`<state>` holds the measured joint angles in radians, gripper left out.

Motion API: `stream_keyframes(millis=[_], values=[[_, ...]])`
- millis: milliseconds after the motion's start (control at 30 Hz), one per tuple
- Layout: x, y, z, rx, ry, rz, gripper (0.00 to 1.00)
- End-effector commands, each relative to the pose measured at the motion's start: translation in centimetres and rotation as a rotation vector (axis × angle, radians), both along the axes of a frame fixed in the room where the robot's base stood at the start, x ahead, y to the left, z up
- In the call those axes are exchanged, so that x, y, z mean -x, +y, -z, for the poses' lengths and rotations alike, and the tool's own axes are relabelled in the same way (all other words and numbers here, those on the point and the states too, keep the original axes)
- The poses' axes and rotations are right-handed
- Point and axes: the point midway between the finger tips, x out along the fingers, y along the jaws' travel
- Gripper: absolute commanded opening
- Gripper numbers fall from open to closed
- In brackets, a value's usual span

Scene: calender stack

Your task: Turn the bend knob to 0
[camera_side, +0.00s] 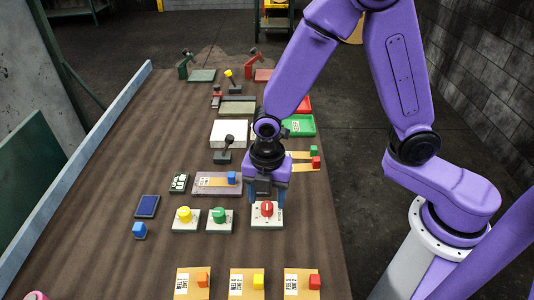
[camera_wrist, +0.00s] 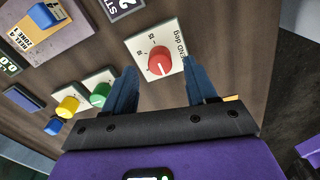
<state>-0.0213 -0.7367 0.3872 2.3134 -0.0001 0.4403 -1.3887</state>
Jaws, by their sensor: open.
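The bend knob (camera_side: 267,208) is a red dial with a pale pointer mark, on a white square plate (camera_side: 259,223). In the wrist view the red knob (camera_wrist: 159,61) sits on its plate (camera_wrist: 138,44), whose label ends in "END deg", with small scale numbers. My gripper (camera_side: 267,196) is above the knob plate in the side view, its two blue fingers on either side of the knob. In the wrist view the open fingers (camera_wrist: 163,85) point toward the knob, with nothing held between them. I cannot tell whether they touch the plate.
A green knob (camera_side: 219,215) and a yellow knob (camera_side: 184,215) stand on plates to the left. A slider panel with a blue handle (camera_side: 231,177) lies behind them. Several cards with coloured blocks lie in front, including a red block (camera_side: 314,282). Bare table lies between.

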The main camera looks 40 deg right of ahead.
Motion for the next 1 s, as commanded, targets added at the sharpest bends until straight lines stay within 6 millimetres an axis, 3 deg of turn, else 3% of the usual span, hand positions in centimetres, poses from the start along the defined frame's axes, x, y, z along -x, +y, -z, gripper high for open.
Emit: stream_keyframes(millis=[600,800,1000], values=[[-0.1,0.1,-11.3,-0.005,-0.005,-0.002,0.57],[0.0,0.1,-13.7,-0.002,-0.002,-0.002,0.57],[0.0,0.1,-14.5,0.0,0.0,-0.002,0.57]])
